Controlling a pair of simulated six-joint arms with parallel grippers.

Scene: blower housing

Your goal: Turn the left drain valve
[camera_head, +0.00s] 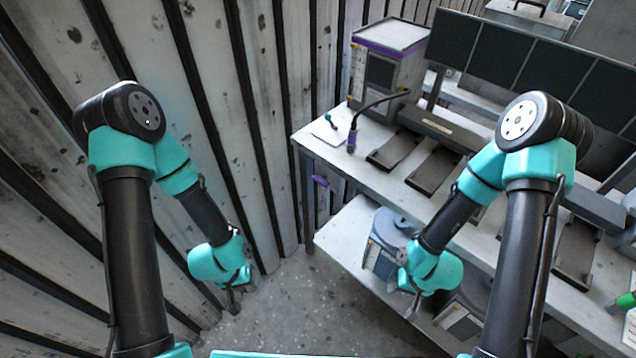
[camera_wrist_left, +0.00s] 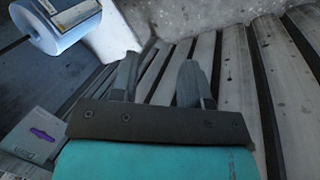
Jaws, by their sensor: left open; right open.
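I cannot make out a drain valve for certain in either view. A blue-grey housing (camera_head: 384,245) with a round top sits on the lower shelf, partly behind my right arm. A blue rounded body (camera_wrist_left: 62,28) with a label shows at the top left of the left wrist view. My left gripper (camera_head: 234,302) hangs over the floor near the ribbed wall, left of the shelf. In the left wrist view its two fingers (camera_wrist_left: 158,72) are apart with nothing between them. My right gripper (camera_head: 411,308) is at the lower shelf, small and partly hidden by its wrist.
A workbench (camera_head: 310,141) carries a grey box with a purple band (camera_head: 390,37), a purple-handled tool (camera_head: 352,140) and dark trays. A purple piece (camera_head: 320,181) is below its left edge. The ribbed wall (camera_head: 265,120) bounds the left. Floor (camera_head: 310,310) between the grippers is clear.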

